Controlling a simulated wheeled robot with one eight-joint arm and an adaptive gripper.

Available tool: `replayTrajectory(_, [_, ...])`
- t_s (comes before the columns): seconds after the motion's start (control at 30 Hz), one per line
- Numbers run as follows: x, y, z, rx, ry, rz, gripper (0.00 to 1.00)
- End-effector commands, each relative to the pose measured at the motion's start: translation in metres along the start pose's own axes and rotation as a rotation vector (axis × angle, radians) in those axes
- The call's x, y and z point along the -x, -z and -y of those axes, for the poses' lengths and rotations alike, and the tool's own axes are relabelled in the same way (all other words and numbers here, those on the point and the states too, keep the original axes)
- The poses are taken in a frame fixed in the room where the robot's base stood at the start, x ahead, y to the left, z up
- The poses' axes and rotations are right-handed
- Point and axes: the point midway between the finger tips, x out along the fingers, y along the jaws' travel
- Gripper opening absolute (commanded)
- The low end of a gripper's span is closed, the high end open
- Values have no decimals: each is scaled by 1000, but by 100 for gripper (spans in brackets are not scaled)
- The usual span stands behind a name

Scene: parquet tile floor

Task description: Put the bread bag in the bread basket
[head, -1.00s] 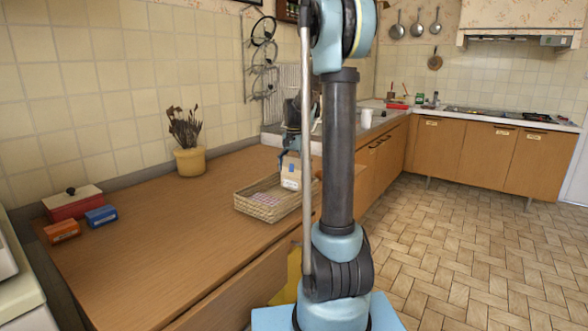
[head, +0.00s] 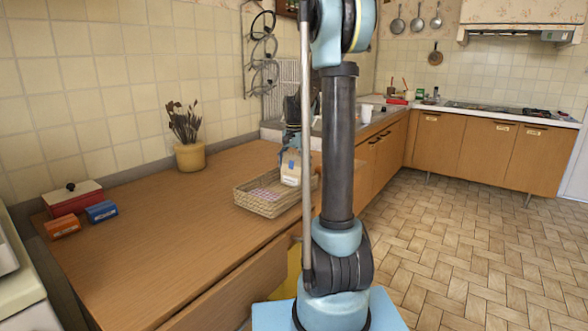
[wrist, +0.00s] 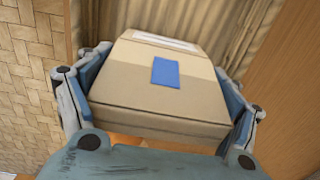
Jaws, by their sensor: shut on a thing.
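The bread bag (head: 291,168) is a beige, box-like pack with a blue patch. My gripper (head: 291,150) is above it, shut on its sides. In the head view the bag is upright at the back right part of the bread basket (head: 262,208), a low woven tray on the wooden counter. Its lower end overlaps the basket; whether it touches the bottom cannot be told. In the wrist view the bag (wrist: 150,98) sits between both fingers of my gripper (wrist: 160,75). My arm hides the basket's right end.
A pinkish checked cloth or pattern shows inside the basket. A yellow pot with dried plants (head: 190,156) stands behind, by the tiled wall. The middle counter is clear.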

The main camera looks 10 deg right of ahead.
Motion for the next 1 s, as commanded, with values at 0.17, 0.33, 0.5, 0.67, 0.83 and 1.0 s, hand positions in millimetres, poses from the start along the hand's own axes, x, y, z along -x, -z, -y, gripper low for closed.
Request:
replayTrajectory(0.17, [-2,0,0,1,0,0,92])
replayTrajectory(0.33, [-2,0,0,1,0,0,100])
replayTrajectory(0.5, [-2,-1,1,1,0,0,100])
replayTrajectory(0.67, [-2,-1,1,1,0,0,100])
replayTrajectory(0.83, [0,-1,1,1,0,0,100])
replayTrajectory(1.0, [7,-1,1,1,0,0,100])
